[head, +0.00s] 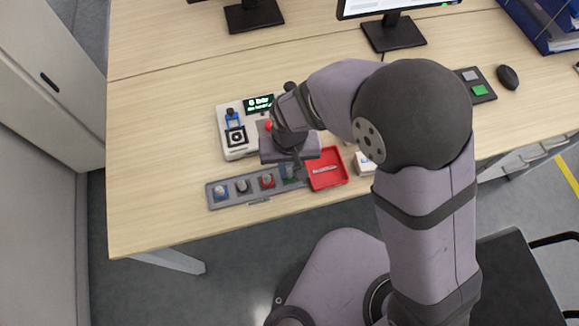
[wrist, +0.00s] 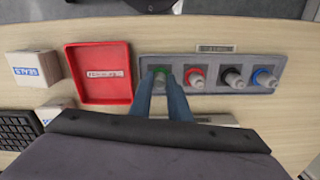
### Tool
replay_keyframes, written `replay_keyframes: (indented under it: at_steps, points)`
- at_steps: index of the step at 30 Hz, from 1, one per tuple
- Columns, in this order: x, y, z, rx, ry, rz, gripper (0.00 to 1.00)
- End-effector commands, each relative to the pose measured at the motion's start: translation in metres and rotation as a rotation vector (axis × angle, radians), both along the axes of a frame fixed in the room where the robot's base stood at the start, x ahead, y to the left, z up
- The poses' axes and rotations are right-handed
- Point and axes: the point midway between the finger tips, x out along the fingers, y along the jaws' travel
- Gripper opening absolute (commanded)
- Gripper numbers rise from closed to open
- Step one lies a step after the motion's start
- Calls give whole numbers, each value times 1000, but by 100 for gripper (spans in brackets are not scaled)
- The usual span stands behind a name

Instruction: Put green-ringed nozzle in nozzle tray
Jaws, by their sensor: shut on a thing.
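The grey nozzle tray (head: 256,203) lies near the table's front edge; it also shows in the wrist view (wrist: 215,62). It holds blue-ringed (head: 221,192), dark-ringed (head: 242,186) and red-ringed (head: 267,181) nozzles. The green-ringed nozzle (wrist: 163,78) is at the tray's end compartment, beside the red-ringed one and closest to the red bin. My gripper (wrist: 160,82) is shut on it, its two blue-grey fingers pointing down at that compartment. The fingers partly hide the nozzle, and I cannot tell whether it touches the compartment floor.
A labelled red bin (head: 327,168) stands right beside the tray's green end. A white device with a small display (head: 237,145) stands behind the tray. A small white labelled box (head: 364,164) is right of the bin. Monitors and a mouse (head: 508,77) are farther back.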

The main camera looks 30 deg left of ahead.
Motion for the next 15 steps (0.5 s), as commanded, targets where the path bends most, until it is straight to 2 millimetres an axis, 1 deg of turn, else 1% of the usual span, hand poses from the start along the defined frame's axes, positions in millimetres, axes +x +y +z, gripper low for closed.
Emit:
replay_keyframes:
  at_steps: [7,8,9,10,15]
  points:
    - [0,0,-4,0,0,0,0]
    - [0,0,-3,0,0,0,23]
    - [0,0,-3,0,0,0,33]
    - [0,0,-3,0,0,0,35]
    - [0,0,-3,0,0,0,35]
